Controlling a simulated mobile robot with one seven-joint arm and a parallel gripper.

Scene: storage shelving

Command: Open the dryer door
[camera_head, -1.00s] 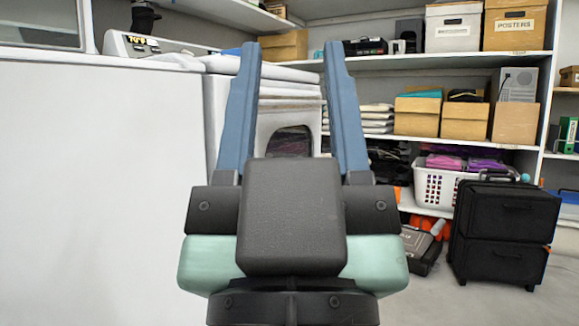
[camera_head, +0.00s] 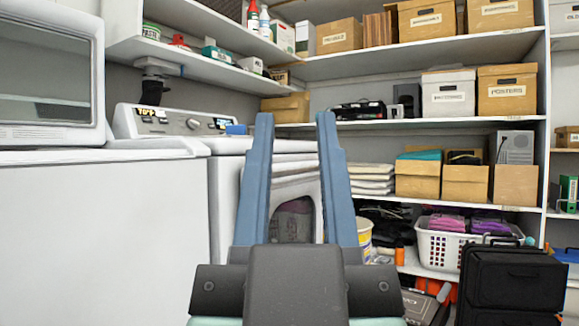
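The white dryer (camera_head: 222,185) stands left of centre, its front seen at a slant. Its door (camera_head: 315,205) has a dark rounded window (camera_head: 292,218) and looks shut, showing between my fingers. My gripper (camera_head: 294,118) is open and empty, its two blue fingers pointing up and away in front of the dryer. The left finger covers part of the dryer front. I cannot make out a door handle, and I cannot tell how far the fingertips are from the door. No contact shows.
A large white appliance (camera_head: 105,230) fills the near left, with a microwave-like box (camera_head: 50,75) on top. Shelves with boxes (camera_head: 506,90) line the back. A white basket (camera_head: 440,250) and black case (camera_head: 512,280) stand at right, narrowing the floor there.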

